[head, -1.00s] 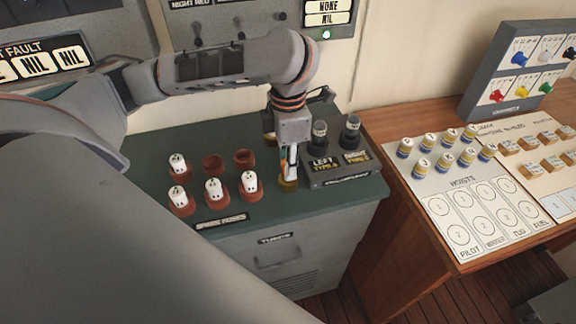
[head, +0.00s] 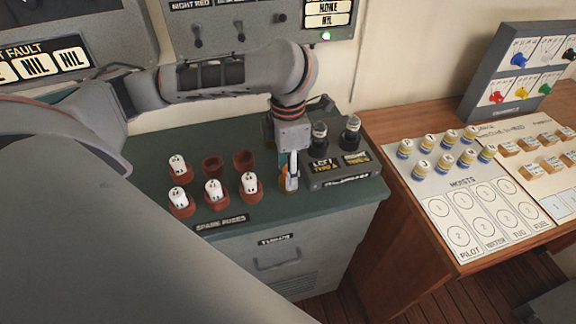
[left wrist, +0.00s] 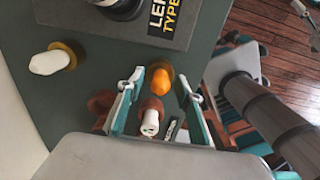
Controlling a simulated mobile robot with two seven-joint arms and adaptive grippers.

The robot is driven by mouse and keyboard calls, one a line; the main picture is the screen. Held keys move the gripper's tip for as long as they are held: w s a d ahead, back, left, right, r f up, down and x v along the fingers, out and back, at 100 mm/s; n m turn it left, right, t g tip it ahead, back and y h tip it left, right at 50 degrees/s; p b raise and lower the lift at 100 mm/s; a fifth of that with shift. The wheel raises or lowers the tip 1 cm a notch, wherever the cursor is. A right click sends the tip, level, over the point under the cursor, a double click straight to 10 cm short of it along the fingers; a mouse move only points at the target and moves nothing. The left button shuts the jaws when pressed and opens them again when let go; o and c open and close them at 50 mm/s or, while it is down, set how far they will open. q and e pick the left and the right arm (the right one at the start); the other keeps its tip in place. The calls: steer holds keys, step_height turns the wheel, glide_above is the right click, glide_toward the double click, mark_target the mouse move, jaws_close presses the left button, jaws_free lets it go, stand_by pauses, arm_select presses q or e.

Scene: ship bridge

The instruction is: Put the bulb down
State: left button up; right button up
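The orange bulb (left wrist: 160,84) stands at a dark brass-coloured socket on the green cabinet top, between my left gripper's fingers in the left wrist view. My left gripper (left wrist: 160,98) is open, with a gap between each finger and the bulb. In the head view my left gripper (head: 289,178) reaches down just left of the dark labelled box, and its fingers partly hide the bulb and socket. Whether the bulb is fully seated cannot be told. My right gripper is not seen in the head view.
White fuses (head: 213,188) stand in reddish holders left of the gripper; two holders (head: 213,163) are empty. The labelled box (head: 342,172) with two dark knobs is close on the right. A white bulb (left wrist: 50,62) sits in another socket. A wooden desk (head: 400,190) stands further right.

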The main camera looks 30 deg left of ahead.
arm_select(q)
step_height(320, 180, up, 12)
steer(key=shift+r, duration=0.2)
stand_by(0.4)
stand_by(0.6)
